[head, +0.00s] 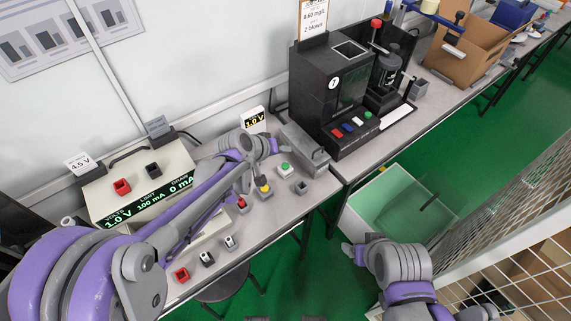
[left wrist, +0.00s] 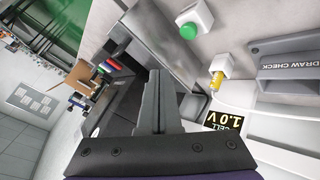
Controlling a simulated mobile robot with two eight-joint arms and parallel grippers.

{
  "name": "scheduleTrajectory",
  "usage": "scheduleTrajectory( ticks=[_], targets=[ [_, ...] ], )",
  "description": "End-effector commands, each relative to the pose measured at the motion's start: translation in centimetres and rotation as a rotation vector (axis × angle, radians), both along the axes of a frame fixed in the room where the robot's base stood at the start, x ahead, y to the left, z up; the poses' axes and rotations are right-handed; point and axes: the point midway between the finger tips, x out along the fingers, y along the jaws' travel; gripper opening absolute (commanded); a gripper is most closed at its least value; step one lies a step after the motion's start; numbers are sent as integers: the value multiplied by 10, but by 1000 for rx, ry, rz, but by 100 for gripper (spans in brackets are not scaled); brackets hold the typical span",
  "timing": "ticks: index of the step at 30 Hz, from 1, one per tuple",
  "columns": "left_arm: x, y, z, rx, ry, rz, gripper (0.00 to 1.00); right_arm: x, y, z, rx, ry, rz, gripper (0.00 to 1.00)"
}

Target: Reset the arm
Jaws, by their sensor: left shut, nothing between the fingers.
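My left arm (head: 190,215), purple and grey, reaches from the lower left across the bench. Its left gripper (head: 277,146) is over the bench's back part, beside the grey box with a handle (head: 302,148). In the left wrist view the left gripper (left wrist: 157,85) shows its fingers together with nothing between them. My right gripper (head: 352,252) is low at the centre right, in front of the bench and beside a clear-sided bin (head: 400,205). The frame does not show whether its fingers are apart.
A power supply (head: 140,183) reading 1.0 V stands at the left. A black tester (head: 335,90) marked 7 stands behind my left gripper. A green button (head: 285,168) and small connectors lie on the bench. A wire-mesh cage (head: 520,210) stands at the right.

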Motion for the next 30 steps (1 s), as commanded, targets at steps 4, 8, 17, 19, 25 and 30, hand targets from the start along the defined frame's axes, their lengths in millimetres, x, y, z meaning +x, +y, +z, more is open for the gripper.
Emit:
scheduleTrajectory(
  ticks=[4,8,17,19,25,30],
  targets=[
    [0,0,0,0,0,0,0,0,0,0,0,0,0,76],
    [0,0,0,0,0,0,0,0,0,0,0,0,0,76],
    [-17,13,12,34,5,4,0,1,0,3,0,-1,0,76],
    [-36,26,23,70,10,8,0,1,0,6,0,-3,0,76],
    [-114,77,50,220,40,24,0,4,0,16,0,-7,0,76],
    [-186,118,56,351,71,46,0,6,0,25,0,-12,0,76]
  ],
)
